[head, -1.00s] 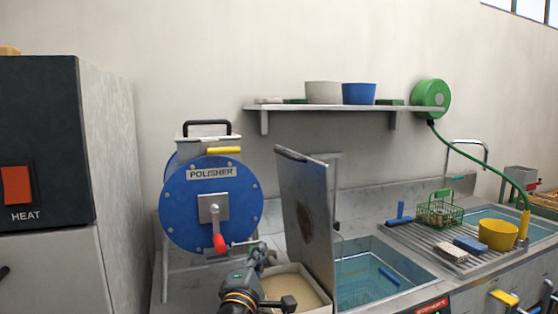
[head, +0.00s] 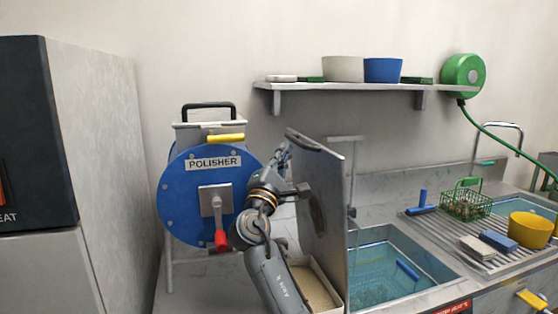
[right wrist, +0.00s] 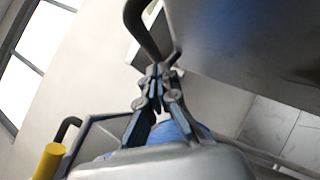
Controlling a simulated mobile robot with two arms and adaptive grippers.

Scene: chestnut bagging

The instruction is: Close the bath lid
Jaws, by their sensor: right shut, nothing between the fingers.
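The bath lid (head: 326,215) is a grey metal panel standing upright, tilted slightly, at the left edge of the bath (head: 392,283), which is open and holds blue water. A dark handle (head: 318,143) runs along the lid's top edge. My right gripper (head: 284,152) is shut and empty, raised just left of the lid's upper edge. In the right wrist view its fingertips (right wrist: 158,72) are together close to the dark curved handle (right wrist: 143,30); I cannot tell whether they touch it. The lid's dark face (right wrist: 255,40) fills the upper right there. My left gripper is not in view.
The blue polisher (head: 200,200) with a red-knobbed crank stands left, close to my right arm. A tray of brown grains (head: 318,285) sits beneath the lid. A shelf (head: 350,95) hangs above. The ribbed drainboard (head: 475,250) holds a green basket and yellow bowl.

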